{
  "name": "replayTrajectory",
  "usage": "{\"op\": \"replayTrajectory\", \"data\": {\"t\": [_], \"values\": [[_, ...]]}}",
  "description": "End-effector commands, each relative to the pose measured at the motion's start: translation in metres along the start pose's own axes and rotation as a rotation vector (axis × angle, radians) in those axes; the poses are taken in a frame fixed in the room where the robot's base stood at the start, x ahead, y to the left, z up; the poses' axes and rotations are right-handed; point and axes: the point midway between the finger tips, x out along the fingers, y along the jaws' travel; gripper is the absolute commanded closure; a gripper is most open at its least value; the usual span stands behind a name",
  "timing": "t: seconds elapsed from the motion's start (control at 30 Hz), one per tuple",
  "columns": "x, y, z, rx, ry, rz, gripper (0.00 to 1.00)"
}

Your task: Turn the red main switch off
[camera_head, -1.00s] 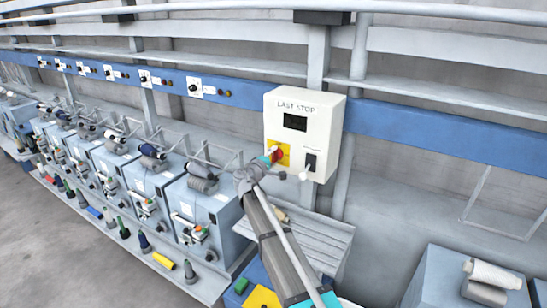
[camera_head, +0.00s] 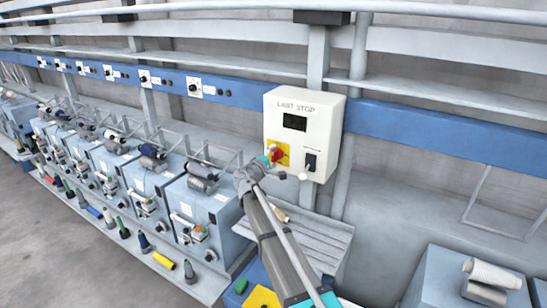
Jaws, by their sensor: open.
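The white control box (camera_head: 325,130), labelled LAST STOP, is fixed to a grey post. The red main switch (camera_head: 277,154) sits on a yellow plate (camera_head: 285,148) at the lower left of its front. The angle of the switch handle is hard to make out.
A dark display (camera_head: 295,122) is above. A row of spinning units (camera_head: 150,190) stands at the left. A slatted grey shelf (camera_head: 325,238) lies below the box, and another unit (camera_head: 440,285) is at lower right.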

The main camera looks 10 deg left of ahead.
Motion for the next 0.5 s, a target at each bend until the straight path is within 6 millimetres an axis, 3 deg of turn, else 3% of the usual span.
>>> {"op": "replayTrajectory", "data": {"t": [0.27,0.5], "values": [[-0.017,0.0,0.001,0.0,0.001,0.0,0.0],[-0.051,0.0,0.002,0.0,0.001,0.0,0.0]]}}
